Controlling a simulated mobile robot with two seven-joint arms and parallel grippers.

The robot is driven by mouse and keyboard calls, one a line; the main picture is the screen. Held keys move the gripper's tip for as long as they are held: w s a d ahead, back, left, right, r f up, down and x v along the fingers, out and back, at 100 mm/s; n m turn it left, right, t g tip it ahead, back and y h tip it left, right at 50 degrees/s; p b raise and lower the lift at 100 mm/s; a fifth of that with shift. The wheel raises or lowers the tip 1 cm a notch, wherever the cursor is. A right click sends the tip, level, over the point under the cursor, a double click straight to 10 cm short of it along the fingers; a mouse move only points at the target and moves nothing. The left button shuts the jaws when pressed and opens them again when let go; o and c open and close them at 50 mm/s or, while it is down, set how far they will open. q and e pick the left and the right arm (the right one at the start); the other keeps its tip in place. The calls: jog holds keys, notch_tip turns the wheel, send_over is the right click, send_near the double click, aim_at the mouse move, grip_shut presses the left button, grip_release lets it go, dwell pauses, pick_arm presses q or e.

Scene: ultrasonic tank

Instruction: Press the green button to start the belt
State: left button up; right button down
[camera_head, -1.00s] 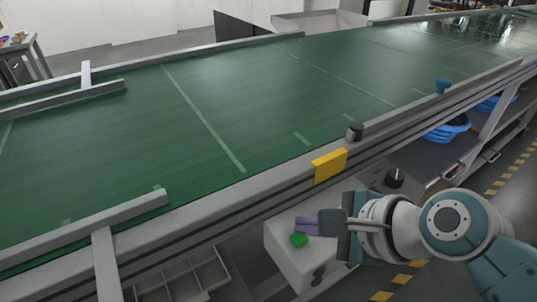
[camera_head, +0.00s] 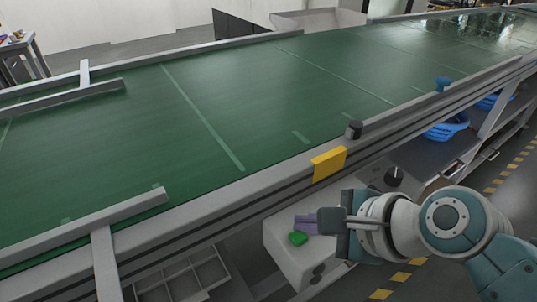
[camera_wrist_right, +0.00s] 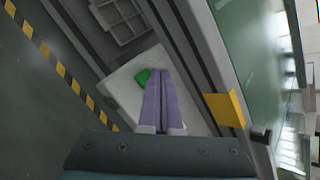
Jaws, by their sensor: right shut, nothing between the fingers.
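The green button (camera_head: 298,238) sits on top of a white control box (camera_head: 288,258) below the near edge of the conveyor belt. In the right wrist view the button (camera_wrist_right: 143,78) shows just beyond and left of my fingertips, partly covered by them. My right gripper (camera_head: 300,224) has its purple fingers closed with nothing between them, right beside the button. I cannot tell whether the fingertips touch it. The green belt (camera_head: 130,150) runs across the head view. My left gripper is not in view.
A yellow tag (camera_head: 328,163) hangs on the belt's side rail, above the box. A black knob (camera_head: 394,175) is to the right. A grey divided tray (camera_head: 190,275) lies at lower left. Blue baskets (camera_head: 447,128) stand on the shelf at right.

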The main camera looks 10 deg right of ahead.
jog(key=shift+f, duration=0.15)
jog(key=shift+f, duration=0.25)
